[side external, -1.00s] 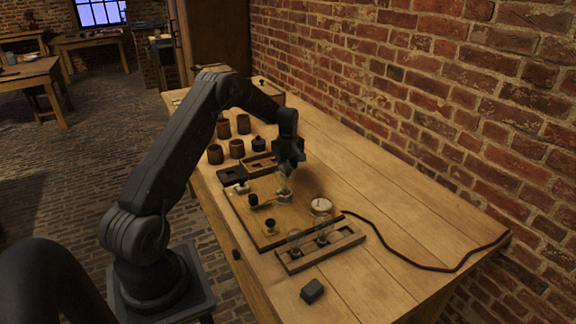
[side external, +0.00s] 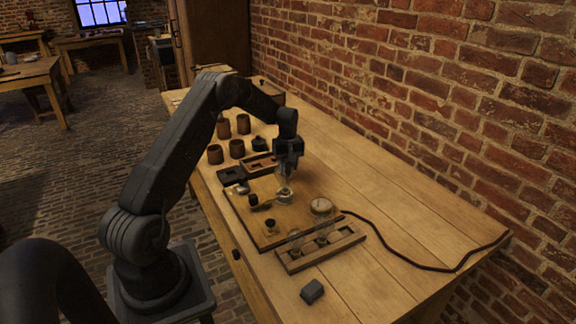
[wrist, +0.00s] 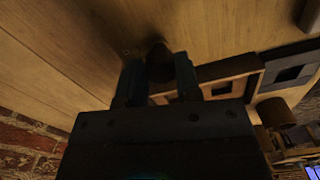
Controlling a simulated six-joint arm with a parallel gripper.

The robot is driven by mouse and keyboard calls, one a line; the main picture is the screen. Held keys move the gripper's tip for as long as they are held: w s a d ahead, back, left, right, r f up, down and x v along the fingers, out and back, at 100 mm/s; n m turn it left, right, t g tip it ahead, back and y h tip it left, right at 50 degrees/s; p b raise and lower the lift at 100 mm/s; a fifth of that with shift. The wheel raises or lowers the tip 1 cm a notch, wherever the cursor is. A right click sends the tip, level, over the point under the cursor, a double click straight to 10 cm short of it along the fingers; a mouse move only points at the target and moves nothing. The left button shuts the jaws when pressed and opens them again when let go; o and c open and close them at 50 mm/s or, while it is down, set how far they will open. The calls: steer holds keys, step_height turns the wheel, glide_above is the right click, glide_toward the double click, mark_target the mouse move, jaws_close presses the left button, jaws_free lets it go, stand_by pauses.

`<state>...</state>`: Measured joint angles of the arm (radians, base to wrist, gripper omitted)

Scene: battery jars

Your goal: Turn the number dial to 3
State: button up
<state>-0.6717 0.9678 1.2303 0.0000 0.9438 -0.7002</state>
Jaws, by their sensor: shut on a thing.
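My gripper (side external: 289,169) points down over the wooden board (side external: 262,238). In the wrist view, its two fingers (wrist: 158,82) are shut on a dark rounded piece (wrist: 158,60). A clear glass piece (side external: 284,187) shows just below the fingers in the side view; I cannot tell whether it is what they hold. A round pale-faced dial (side external: 321,206) sits at the board's right side, apart from my gripper. Its markings are too small to read. Two black knobs, one nearer the back (side external: 253,199) and one nearer the front (side external: 270,226), stand on the board.
A wooden rack (side external: 343,242) with clear glass jars stands in front of the board. A black block (side external: 312,291) lies near the front edge. Brown cups (side external: 237,149) and a compartment tray (side external: 262,165) are behind. A cable (side external: 400,260) crosses the right side.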

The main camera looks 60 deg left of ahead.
steer(key=o, duration=0.9)
step_height(320, 180, up, 14)
